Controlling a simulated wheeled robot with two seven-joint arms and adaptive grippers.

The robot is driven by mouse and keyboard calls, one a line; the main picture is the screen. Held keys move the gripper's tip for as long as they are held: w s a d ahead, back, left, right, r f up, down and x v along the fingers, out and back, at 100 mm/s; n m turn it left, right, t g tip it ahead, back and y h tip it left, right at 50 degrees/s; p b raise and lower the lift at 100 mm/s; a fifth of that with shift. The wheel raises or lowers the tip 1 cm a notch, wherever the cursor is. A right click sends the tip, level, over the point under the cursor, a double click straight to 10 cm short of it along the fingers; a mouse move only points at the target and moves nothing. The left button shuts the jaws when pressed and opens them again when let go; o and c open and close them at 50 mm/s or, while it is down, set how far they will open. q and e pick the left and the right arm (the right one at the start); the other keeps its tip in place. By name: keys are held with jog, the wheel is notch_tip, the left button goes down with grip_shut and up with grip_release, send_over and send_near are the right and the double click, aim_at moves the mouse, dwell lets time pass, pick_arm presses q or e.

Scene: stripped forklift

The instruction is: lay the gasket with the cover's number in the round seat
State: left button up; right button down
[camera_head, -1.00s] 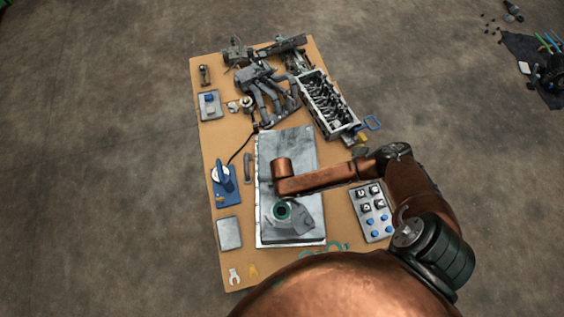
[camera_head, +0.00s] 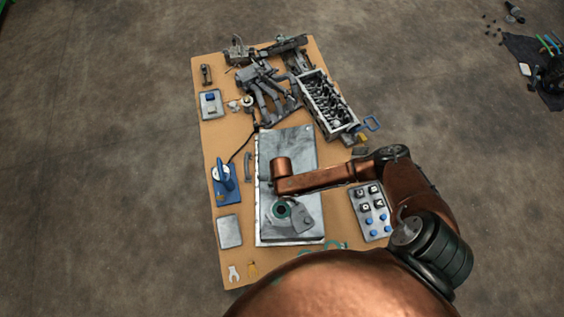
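A grey metal cover-like part (camera_head: 301,216) lies on the pale metal plate (camera_head: 300,150) in the middle of the table. A teal ring (camera_head: 282,210) surrounds a dark round opening at its left side; I cannot tell whether the ring is seated or part of it. More teal rings (camera_head: 336,245) lie at the table's near edge, partly hidden by my copper body. No number is readable. My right arm reaches in from the right, its copper wrist above the plate just beyond the grey part. My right gripper is hidden, and my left gripper is out of view.
A button panel (camera_head: 371,211) stands right of the plate. A blue tool on a blue base (camera_head: 226,182) and a grey square plate (camera_head: 229,232) are at left. An engine block (camera_head: 327,101) and mechanical parts fill the far end.

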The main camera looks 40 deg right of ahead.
dwell(0.6)
jog(key=c, duration=2)
grip_release()
notch_tip(320, 180, up, 12)
jog(key=shift+f, duration=0.1)
